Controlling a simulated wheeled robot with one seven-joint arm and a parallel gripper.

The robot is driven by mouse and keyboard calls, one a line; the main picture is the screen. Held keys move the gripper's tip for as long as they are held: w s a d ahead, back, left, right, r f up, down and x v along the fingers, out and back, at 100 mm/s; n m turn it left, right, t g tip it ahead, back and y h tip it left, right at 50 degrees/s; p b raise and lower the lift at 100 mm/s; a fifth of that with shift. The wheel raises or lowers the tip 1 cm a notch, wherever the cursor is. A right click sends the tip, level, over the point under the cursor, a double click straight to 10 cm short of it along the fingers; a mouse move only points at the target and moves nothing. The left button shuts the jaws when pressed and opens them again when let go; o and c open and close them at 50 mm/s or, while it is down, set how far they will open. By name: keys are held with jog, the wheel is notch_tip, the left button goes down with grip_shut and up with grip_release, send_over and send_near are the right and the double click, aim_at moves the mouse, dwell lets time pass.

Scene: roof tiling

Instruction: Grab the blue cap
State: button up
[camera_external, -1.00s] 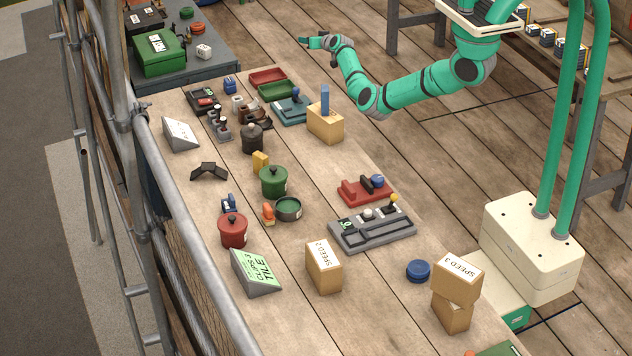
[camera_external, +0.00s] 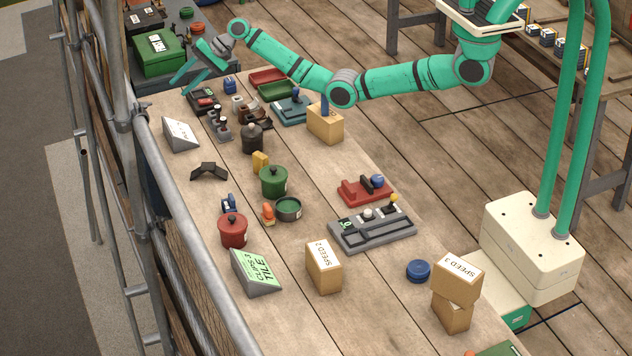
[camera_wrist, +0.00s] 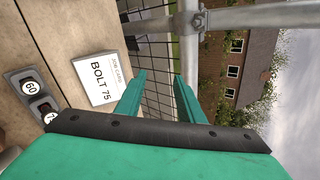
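A round, flat blue cap (camera_external: 418,271) lies on the wooden table near its right edge, in the external view. It is left of two stacked boxes and does not show in the wrist view. My gripper (camera_external: 184,82) is above the far left part of the table, far from the cap. In the wrist view its two green fingers (camera_wrist: 159,80) are apart with nothing between them, so it is open and empty.
A "SPEED 3" box (camera_external: 458,278) sits on another box right of the cap. A "SPEED 2" box (camera_external: 323,267) stands to its left, and a grey control panel (camera_external: 372,231) behind. A white "BOLT 75" card (camera_wrist: 100,77) and scaffold mesh are near my gripper.

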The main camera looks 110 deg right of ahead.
aim_at(232, 195)
jog(key=a+f+y, duration=0.2)
jog(key=a+f, duration=0.1)
jog(key=a, duration=0.3)
jog(key=a+f+g+y, duration=0.1)
jog(key=a+f+y, duration=0.2)
jog(key=a, duration=0.4)
jog(key=a+f+g+y, duration=0.1)
jog(key=a+f+y, duration=0.1)
jog(key=a+f, duration=0.2)
jog(key=shift+s+a+f+m+y, duration=0.1)
jog(key=shift+s+a+m+y, duration=0.05)
jog(key=shift+a, duration=0.55)
jog(key=shift+s+a+m+y, duration=0.1)
jog(key=shift+a+m+y, duration=0.05)
jog(key=shift+a, duration=0.5)
jog(key=s+a+f+g+y, duration=0.1)
jog(key=a, duration=0.4)
jog(key=a+f+g+y, duration=0.1)
jog(key=a+f+y, duration=0.1)
jog(key=a, duration=0.4)
jog(key=s+a+f+g+y, duration=0.1)
jog(key=a+f, duration=0.1)
jog(key=a, duration=0.4)
jog(key=shift+s+f+g+y, duration=0.25)
jog(key=shift+s+g+y, duration=0.05)
jog(key=shift+y, duration=0.1)
jog(key=shift+x, duration=2.45)
jog(key=shift+d+f, duration=0.1)
jog(key=shift+f, duration=0.05)
